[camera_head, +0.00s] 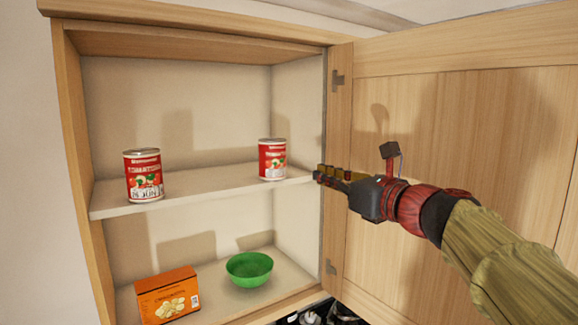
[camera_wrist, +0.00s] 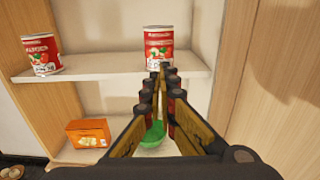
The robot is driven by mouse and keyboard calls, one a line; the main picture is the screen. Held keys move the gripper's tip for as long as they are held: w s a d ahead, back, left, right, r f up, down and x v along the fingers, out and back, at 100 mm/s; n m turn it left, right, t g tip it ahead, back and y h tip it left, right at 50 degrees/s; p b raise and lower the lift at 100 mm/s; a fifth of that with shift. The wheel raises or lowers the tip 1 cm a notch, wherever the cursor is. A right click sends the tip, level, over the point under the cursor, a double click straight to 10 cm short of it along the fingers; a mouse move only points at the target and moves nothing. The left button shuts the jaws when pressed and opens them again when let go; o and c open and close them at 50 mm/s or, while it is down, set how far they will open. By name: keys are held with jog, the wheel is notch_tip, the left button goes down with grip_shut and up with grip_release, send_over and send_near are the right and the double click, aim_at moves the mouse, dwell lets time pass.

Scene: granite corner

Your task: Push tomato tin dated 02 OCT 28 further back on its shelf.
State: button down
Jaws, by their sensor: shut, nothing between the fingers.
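Two red and white tomato tins stand upright on the upper shelf (camera_head: 215,184). The left tin (camera_head: 144,176) is near the shelf's front edge and also shows in the wrist view (camera_wrist: 41,54). The right tin (camera_head: 272,160) stands near the cupboard's right side; the wrist view shows it (camera_wrist: 158,44) straight beyond my fingertips. The date print on both is too small to read surely. My gripper (camera_head: 319,174) is shut and empty, in front of the shelf and right of the right tin in the head view. In the wrist view its fingertips (camera_wrist: 163,70) overlap the tin's lower edge; I cannot tell whether they touch.
The lower shelf holds an orange box (camera_head: 167,296) and a green bowl (camera_head: 249,269). The open cupboard door (camera_head: 480,150) stands on the right, close behind my arm. The upper shelf is bare between the tins and behind them.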

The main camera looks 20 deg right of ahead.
aim_at(281, 164)
jog(key=x, duration=0.5)
jog(key=p+x, duration=0.1)
jog(key=x, duration=0.3)
jog(key=p+x, duration=0.1)
jog(key=x, duration=0.4)
jog(key=shift+w+f, duration=0.25)
jog(key=shift+w, duration=0.1)
jog(key=x, duration=0.9)
jog(key=shift+w+p, duration=0.15)
jog(key=shift+p, duration=0.15)
jog(key=shift+f, duration=0.1)
